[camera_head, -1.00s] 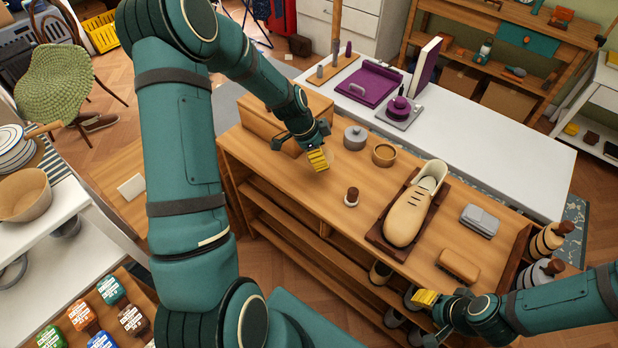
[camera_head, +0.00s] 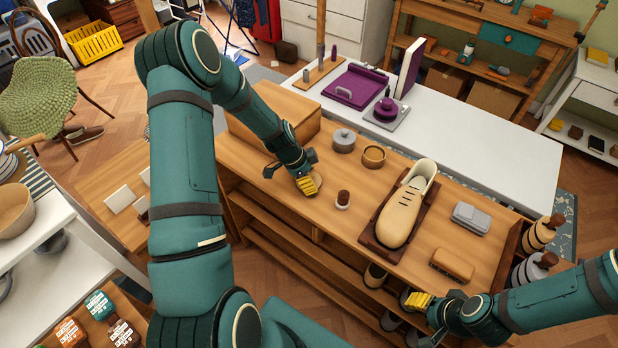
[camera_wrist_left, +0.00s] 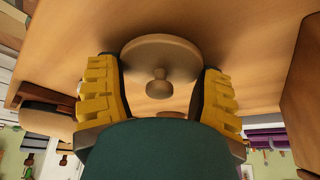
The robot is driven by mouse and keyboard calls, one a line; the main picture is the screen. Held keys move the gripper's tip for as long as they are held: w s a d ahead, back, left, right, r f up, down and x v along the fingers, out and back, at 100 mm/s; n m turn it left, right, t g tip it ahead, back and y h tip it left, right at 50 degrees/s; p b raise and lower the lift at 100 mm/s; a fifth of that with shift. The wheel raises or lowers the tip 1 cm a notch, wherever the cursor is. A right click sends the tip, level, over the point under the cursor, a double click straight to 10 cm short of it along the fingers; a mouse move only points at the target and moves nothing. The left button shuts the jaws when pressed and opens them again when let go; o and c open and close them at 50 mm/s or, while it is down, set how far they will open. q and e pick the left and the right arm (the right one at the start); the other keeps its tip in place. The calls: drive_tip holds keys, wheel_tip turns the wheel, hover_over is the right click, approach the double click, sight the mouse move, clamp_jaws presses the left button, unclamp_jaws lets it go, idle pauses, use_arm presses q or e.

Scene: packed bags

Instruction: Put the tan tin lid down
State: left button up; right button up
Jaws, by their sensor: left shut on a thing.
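The tan tin lid (camera_wrist_left: 160,56), a round disc with a small knob, sits between the yellow fingers of my left gripper (camera_head: 307,186). In the left wrist view the fingers are at opposite sides of its rim. The lid is close to the wooden counter top (camera_head: 270,178); I cannot tell whether it touches. In the head view the gripper hides most of it. A round, open tan tin (camera_head: 374,156) stands to the right of my left gripper. My right gripper (camera_head: 418,301) is by the counter's front edge; its finger gap is not clear.
A grey lidded tin (camera_head: 344,140) stands behind my left gripper, and a small brown-topped item (camera_head: 343,200) is to its right. A cream shoe (camera_head: 406,208) on a dark board, a grey tin box (camera_head: 471,217) and a brush (camera_head: 453,264) are farther right. A wooden box (camera_head: 272,118) stands behind left.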

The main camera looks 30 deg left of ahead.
use_arm(q)
drive_tip(key=shift+f, duration=0.15)
drive_tip(key=o, duration=0.9)
drive_tip(key=shift+r, duration=0.2)
drive_tip(key=p+v, duration=0.1)
drive_tip(key=v, duration=1.1)
